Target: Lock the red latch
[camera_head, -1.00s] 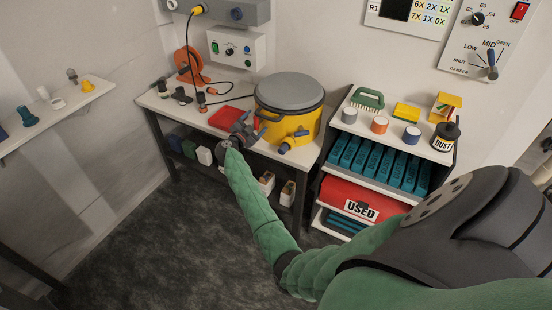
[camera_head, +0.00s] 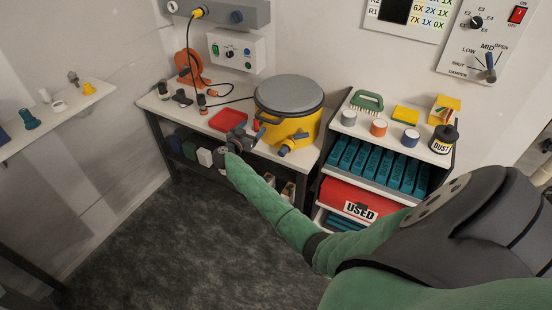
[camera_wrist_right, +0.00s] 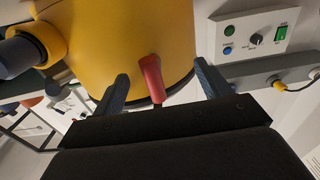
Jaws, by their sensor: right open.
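The red latch (camera_wrist_right: 152,78) shows in the right wrist view as a short red lever on the wall of the yellow drum (camera_wrist_right: 130,40). My right gripper (camera_head: 243,140) is at the drum's left side. In the right wrist view its two fingers (camera_wrist_right: 162,75) are open, one on each side of the latch, with gaps to it. My left gripper is not in view.
A red tray (camera_head: 228,119) lies on the bench (camera_head: 160,103) just behind my gripper. A blue-tipped spout (camera_head: 290,145) sticks out of the drum's front. A control box (camera_head: 236,49) hangs on the wall. A shelf unit (camera_head: 392,130) stands to the right.

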